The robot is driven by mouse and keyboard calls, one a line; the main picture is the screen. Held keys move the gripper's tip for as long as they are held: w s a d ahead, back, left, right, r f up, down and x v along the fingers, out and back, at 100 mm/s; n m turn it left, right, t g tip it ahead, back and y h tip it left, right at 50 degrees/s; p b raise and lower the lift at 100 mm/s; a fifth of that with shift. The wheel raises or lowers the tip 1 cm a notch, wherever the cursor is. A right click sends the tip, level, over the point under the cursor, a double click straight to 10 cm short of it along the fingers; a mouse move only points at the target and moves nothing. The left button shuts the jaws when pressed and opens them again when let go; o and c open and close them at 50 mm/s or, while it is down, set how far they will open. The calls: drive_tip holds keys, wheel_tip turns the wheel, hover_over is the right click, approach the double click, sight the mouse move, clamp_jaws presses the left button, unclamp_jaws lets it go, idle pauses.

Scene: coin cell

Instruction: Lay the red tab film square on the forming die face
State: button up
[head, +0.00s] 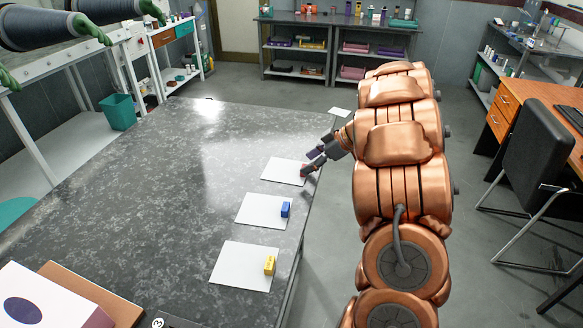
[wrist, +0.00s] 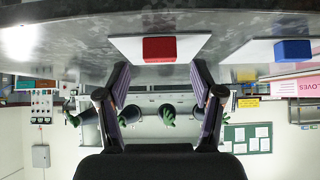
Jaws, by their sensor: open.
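A small red block (wrist: 159,49), the only red piece I see near my gripper, sits on a white square sheet (wrist: 122,43) on the table. In the head view only a bit of the red (head: 303,170) shows beside my gripper (head: 312,162); the rest is hidden by the fingers. My gripper is open, and in the wrist view its two fingers (wrist: 161,78) stand apart on either side of the red block's line, with the block beyond their tips. I cannot tell which thing is the forming die face.
A blue block (head: 285,209) and a yellow block (head: 269,265) sit on two more white sheets nearer the front. A white box with a dark oval (head: 24,308) lies at the front left corner. The table's middle (head: 160,190) is clear. A chair (head: 535,165) stands right.

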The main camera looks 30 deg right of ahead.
drive_tip(key=shift+x, duration=1.2)
drive_tip(key=c, duration=1.1)
drive_tip(key=shift+r, duration=0.1)
drive_tip(key=shift+r+b, duration=0.55)
drive_tip(key=shift+r, duration=0.85)
drive_tip(key=shift+s+d+r, duration=0.1)
drive_tip(key=shift+s+r, duration=0.15)
drive_tip(key=s+r+b, duration=0.1)
drive_tip(key=s+b, duration=0.3)
drive_tip(key=s, duration=1.1)
drive_tip(key=shift+s+d+r+b, duration=0.25)
drive_tip(key=shift+d+b, duration=0.05)
drive_tip(key=shift+b, duration=0.1)
